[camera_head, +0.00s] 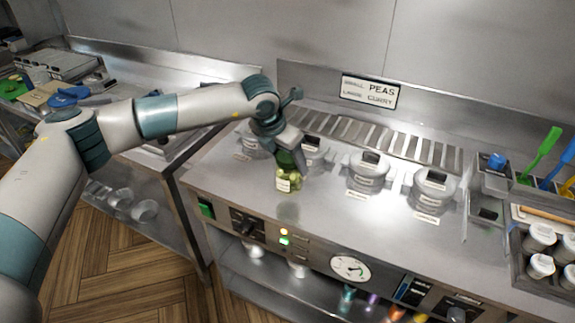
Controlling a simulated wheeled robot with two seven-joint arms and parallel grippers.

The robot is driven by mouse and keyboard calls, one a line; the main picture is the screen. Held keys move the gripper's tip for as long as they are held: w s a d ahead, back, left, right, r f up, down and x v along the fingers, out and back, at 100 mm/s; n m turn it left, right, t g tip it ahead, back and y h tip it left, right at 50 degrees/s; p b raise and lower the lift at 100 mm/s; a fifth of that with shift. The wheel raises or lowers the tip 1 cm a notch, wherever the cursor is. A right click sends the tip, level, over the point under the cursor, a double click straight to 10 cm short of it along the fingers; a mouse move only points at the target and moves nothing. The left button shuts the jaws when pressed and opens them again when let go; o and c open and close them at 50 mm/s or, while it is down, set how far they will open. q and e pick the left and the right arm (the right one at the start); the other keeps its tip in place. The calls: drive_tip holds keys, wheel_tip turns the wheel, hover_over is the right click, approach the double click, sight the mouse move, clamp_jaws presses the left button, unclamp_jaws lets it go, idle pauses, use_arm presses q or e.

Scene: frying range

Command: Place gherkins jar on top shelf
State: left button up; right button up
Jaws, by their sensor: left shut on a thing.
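The gherkins jar (289,181) is a small jar with green-yellow contents, a pale label and a dark green top. It is in the head view at the front left of the steel range top (330,215). My left gripper (288,150) comes down on it from above and is shut on its upper part. The jar looks upright; I cannot tell whether its base touches the steel. My right gripper is not in view. A lower shelf (285,284) shows under the range; I cannot make out which shelf is the top one.
Several lidded grey pots (368,174) are set in the range top behind and right of the jar. A sign (369,91) stands at the back. A rack with coloured utensils (540,153) and white-lidded tubs (540,237) fill the right. Another counter (200,85) stands left, with glass bowls below.

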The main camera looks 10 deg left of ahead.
use_arm(q)
drive_tip(key=shift+w+a+f, duration=0.1)
drive_tip(key=shift+a, duration=0.05)
drive_tip(key=shift+f+p, duration=0.4)
drive_tip(key=shift+p, duration=0.1)
wheel_tip(320, 180, down, 2)
drive_tip(key=shift+p, duration=0.6)
drive_tip(key=shift+f, duration=0.55)
